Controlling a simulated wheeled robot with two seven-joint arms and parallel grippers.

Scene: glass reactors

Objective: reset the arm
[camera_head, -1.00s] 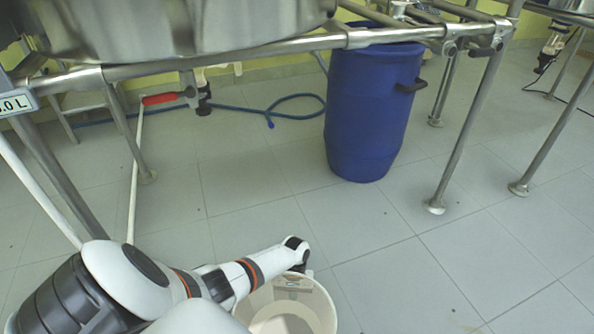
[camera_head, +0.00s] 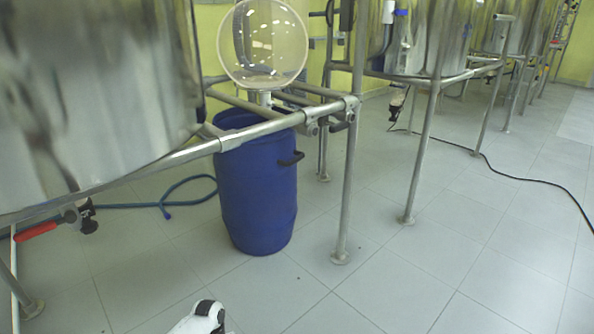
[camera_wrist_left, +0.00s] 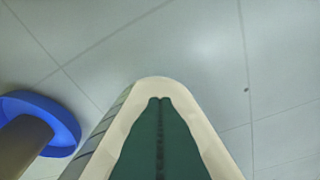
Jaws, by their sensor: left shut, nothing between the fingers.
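My left gripper (camera_wrist_left: 160,100) shows in the left wrist view, with its two dark green fingers meeting along a dark seam. It is shut and empty over the grey tiled floor. A pale cream rounded edge surrounds the fingers; I cannot tell what it belongs to. In the head view only a white and black piece of my arm shows at the bottom edge, and the fingertips are out of sight. My right arm is not in view.
A blue drum (camera_head: 255,185) stands on the floor by the steel frame (camera_head: 190,150) of a large vessel (camera_head: 95,100). A red-handled valve (camera_head: 38,231) is at left. A black cable (camera_head: 520,176) lies at right. In the wrist view a blue object (camera_wrist_left: 52,112) is at left.

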